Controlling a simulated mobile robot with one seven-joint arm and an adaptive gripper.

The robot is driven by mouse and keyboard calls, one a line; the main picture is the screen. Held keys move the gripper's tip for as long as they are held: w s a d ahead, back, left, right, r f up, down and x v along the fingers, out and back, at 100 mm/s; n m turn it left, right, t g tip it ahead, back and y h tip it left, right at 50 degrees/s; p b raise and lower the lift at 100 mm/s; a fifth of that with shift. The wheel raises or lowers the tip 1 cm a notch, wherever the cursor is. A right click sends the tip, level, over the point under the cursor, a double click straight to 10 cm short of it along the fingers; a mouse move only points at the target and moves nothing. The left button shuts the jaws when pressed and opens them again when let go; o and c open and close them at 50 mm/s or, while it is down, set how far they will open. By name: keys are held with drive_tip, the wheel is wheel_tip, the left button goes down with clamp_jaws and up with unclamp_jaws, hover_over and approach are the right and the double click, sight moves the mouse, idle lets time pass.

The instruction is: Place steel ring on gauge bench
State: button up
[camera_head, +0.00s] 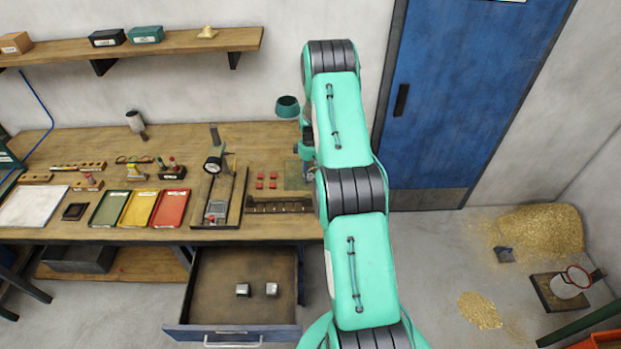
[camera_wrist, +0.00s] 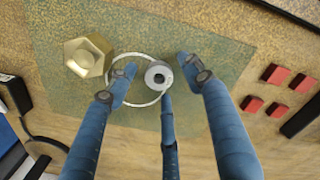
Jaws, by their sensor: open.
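The steel ring (camera_wrist: 158,75), a small silver ring with a dark hole, sits on a green mat (camera_wrist: 225,55) in the wrist view. It lies inside a thin white circle (camera_wrist: 115,62) marked on the mat, toward its right side. My gripper (camera_wrist: 161,80) is open, with blue fingers spread on both sides of the ring and a third finger below it, overlapping its lower edge in the picture. Contact cannot be told. The head view shows the mat (camera_head: 294,178) on the wooden bench (camera_head: 262,140), with a dial gauge stand (camera_head: 213,165) to its left. The ring cannot be made out there.
A brass hex piece (camera_wrist: 87,57) stands left of the ring. Several red blocks (camera_wrist: 276,74) lie to the right. In the head view, green, yellow and red trays (camera_head: 140,208) sit further left. An open drawer (camera_head: 240,305) with two metal pieces juts out below the bench.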

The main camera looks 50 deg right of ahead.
sight(310, 176)
clamp_jaws()
drive_tip(key=shift+r, duration=0.15)
wheel_tip(310, 176, up, 10)
drive_tip(key=shift+b, duration=0.45)
idle(0.5)
idle(0.5)
